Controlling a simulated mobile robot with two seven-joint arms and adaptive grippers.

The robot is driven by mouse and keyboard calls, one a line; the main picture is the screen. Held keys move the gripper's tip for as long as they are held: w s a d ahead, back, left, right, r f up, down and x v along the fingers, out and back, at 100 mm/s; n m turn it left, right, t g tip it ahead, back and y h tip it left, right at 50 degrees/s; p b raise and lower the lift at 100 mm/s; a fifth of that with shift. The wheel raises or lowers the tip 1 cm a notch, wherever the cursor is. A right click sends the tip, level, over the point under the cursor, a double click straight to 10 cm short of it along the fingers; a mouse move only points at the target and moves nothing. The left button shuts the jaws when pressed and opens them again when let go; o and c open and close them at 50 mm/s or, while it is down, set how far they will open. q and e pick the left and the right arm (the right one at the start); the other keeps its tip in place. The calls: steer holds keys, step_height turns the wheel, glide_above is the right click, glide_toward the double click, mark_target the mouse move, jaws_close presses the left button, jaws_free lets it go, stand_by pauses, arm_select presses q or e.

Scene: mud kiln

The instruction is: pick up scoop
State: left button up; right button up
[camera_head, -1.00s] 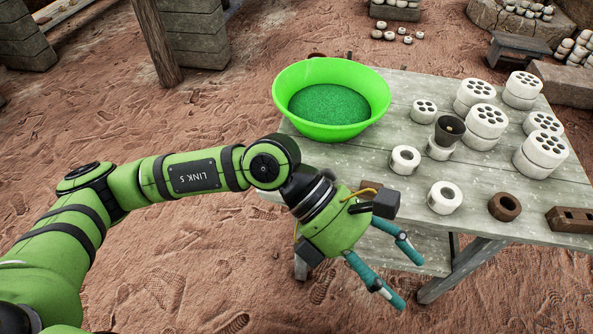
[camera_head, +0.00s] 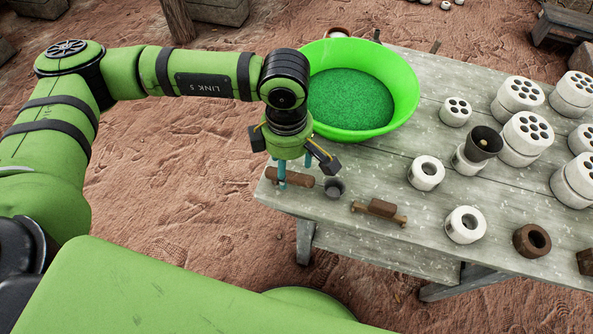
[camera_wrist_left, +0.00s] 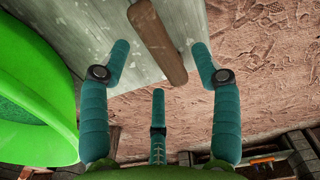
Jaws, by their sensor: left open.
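The left wrist view shows the brown handle (camera_wrist_left: 157,42) lying lengthwise beyond and between my finger tips; the cup is not seen there. My left gripper (camera_head: 296,172) is above the handle, pointing down. In the left wrist view the left gripper (camera_wrist_left: 159,58) has its fingers spread wide with nothing between them. Contact with the handle cannot be told. My right gripper is not in view.
A bright green basin (camera_head: 408,100) of green grains stands just behind the gripper. A brown wooden tool (camera_head: 380,210) lies to the right. White ring pieces (camera_head: 466,225), a dark cup (camera_head: 483,143) and a brown ring (camera_head: 532,240) stand farther right. The table edge (camera_head: 330,222) is close.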

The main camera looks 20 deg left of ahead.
mark_target(288, 170)
arm_select(q)
step_height(288, 170, down, 4)
steer(key=shift+a+r, duration=0.15)
steer(key=shift+w, duration=0.1)
steer(key=c, duration=1.1)
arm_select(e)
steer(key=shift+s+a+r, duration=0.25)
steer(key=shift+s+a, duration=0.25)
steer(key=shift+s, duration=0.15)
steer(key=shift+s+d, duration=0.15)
